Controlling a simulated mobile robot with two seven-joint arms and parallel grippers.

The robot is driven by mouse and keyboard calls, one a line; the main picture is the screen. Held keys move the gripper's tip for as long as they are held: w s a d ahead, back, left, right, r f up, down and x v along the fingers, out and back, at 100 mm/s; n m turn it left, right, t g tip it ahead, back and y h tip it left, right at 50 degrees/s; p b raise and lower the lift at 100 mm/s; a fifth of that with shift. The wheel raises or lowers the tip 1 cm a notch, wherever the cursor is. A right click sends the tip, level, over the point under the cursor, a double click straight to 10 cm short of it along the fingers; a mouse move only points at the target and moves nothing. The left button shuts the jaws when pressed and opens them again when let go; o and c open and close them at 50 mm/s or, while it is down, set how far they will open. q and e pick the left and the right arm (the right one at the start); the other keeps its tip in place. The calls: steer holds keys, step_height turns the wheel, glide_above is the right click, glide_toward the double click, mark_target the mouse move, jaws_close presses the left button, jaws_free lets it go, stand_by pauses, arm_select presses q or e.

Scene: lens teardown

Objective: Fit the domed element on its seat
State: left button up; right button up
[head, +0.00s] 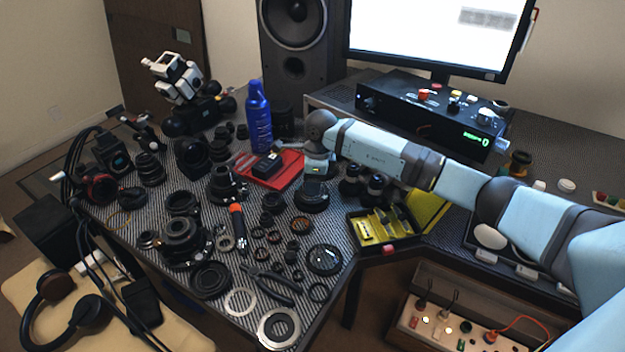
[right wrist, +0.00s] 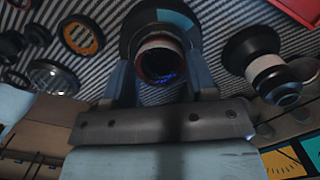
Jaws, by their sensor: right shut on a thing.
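My right gripper (head: 314,182) points down over the middle of the table, at the end of the pale blue arm. In the right wrist view its two fingers (right wrist: 163,88) are shut on a short round lens piece (right wrist: 162,62). This piece has a dark reddish rim and dark bluish glass inside; I cannot tell for sure that it is the domed element. A wider dark round part with a teal arc (right wrist: 180,20) lies just beyond it. Whether the held piece touches that part is hidden. The same dark round part shows below the gripper in the head view (head: 312,203).
Two dark lens barrels (head: 352,184) stand close right of the gripper. A red tray (head: 291,170) and a blue bottle (head: 259,118) are behind it. Rings and lens parts crowd the left and front. A yellow-lined box (head: 379,230) sits at the front right edge.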

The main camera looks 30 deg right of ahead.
stand_by(0.4)
steer(key=o, duration=1.3)
steer(key=shift+r, duration=0.15)
steer(key=shift+r+p, duration=2.05)
steer(key=shift+r, duration=1.35)
